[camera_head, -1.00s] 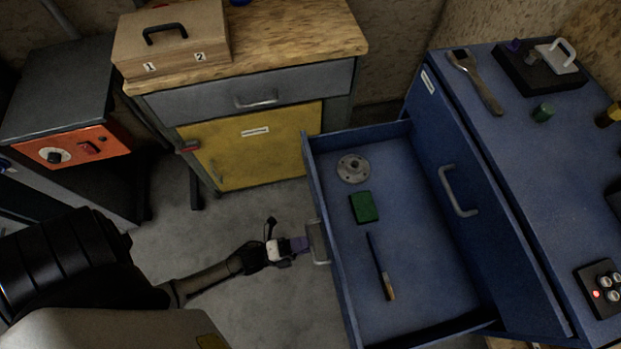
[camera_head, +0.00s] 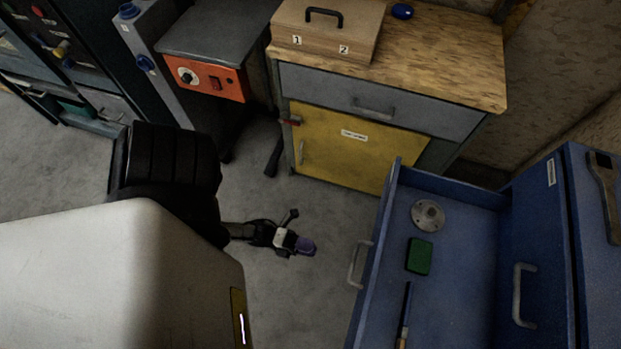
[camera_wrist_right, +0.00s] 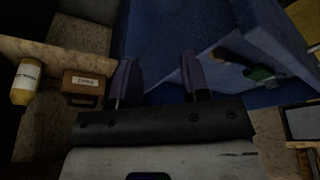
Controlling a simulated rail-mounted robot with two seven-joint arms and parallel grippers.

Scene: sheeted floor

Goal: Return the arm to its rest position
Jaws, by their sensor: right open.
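My left gripper (camera_head: 303,246) is in the middle of the head view, above the bare floor. Its purple fingertips point right, toward the open blue drawer (camera_head: 377,262). A gap shows between them and the drawer handle (camera_head: 359,265). The fingers overlap from this angle, so I cannot tell if they are apart. My right gripper (camera_wrist_right: 158,78) shows only in the right wrist view. Its two purple fingers are spread, with nothing between them, in front of blue cabinet surfaces.
The drawer holds a grey flanged disc (camera_head: 427,215), a green block (camera_head: 419,256) and a thin dark-shafted tool (camera_head: 405,318). A workbench with a yellow door (camera_head: 340,150) stands behind. The right wrist view shows a yellow bottle (camera_wrist_right: 26,82) and brown case (camera_wrist_right: 83,88).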

